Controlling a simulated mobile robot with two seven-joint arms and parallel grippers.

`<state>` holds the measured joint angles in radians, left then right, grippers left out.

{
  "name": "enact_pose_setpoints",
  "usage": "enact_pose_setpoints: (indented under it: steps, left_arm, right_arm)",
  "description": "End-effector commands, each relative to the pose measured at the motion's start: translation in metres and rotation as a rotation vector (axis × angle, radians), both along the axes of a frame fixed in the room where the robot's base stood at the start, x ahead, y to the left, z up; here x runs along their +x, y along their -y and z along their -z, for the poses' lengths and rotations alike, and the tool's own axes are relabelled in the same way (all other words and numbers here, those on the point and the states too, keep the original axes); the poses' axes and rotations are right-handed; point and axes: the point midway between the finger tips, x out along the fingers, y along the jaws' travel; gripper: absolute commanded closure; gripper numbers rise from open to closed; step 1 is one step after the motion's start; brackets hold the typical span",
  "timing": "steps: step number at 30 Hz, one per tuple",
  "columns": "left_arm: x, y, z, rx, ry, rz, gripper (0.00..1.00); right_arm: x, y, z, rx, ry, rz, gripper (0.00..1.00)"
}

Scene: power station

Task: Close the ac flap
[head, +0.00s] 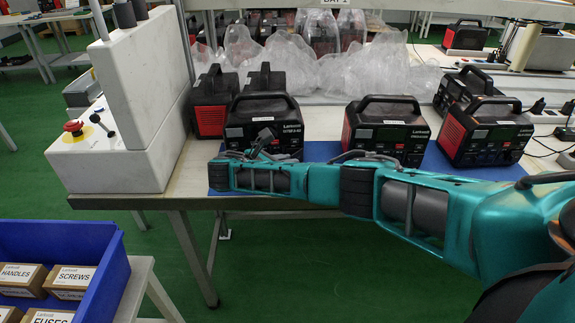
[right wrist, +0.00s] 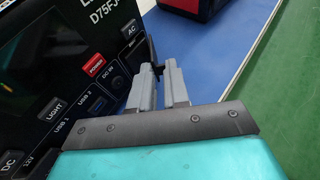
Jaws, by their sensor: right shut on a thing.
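A black power station (head: 265,106) with a top handle stands on the blue mat at the table's left part. Its front panel (right wrist: 95,75) fills the left of the right wrist view, with USB, DC and AC labels. A small dark piece, apparently the AC flap (right wrist: 156,68), shows between the fingertips, mostly hidden. My left gripper is not in view.
Other red-and-black power stations (head: 387,130) stand to the right and behind on the table. A white machine (head: 110,120) with a red button stands at the left. Plastic bags (head: 300,62) lie at the back. A blue bin (head: 105,270) holds boxes at lower left.

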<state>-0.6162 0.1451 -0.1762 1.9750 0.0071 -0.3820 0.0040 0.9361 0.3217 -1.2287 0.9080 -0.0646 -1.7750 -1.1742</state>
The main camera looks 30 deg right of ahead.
Motion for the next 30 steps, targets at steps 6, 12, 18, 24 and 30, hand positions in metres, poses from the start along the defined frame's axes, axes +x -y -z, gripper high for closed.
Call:
enact_pose_setpoints:
  steps: [6,12,18,24,30]
  left_arm:
    - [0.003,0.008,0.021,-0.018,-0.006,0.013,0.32]
    - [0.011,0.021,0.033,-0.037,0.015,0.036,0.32]
    - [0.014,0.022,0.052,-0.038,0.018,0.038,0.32]
    - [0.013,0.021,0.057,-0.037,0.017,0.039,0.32]
    - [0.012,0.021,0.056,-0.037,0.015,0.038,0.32]
  right_arm:
    - [0.011,-0.003,0.006,0.001,0.007,0.133,1.0]
    - [0.018,-0.003,0.006,-0.001,0.008,0.232,1.0]
    - [0.022,-0.003,0.004,-0.001,0.005,0.294,1.0]
    - [0.022,-0.004,0.0,-0.001,0.002,0.317,1.0]
    - [0.021,-0.004,-0.001,0.0,0.0,0.318,1.0]
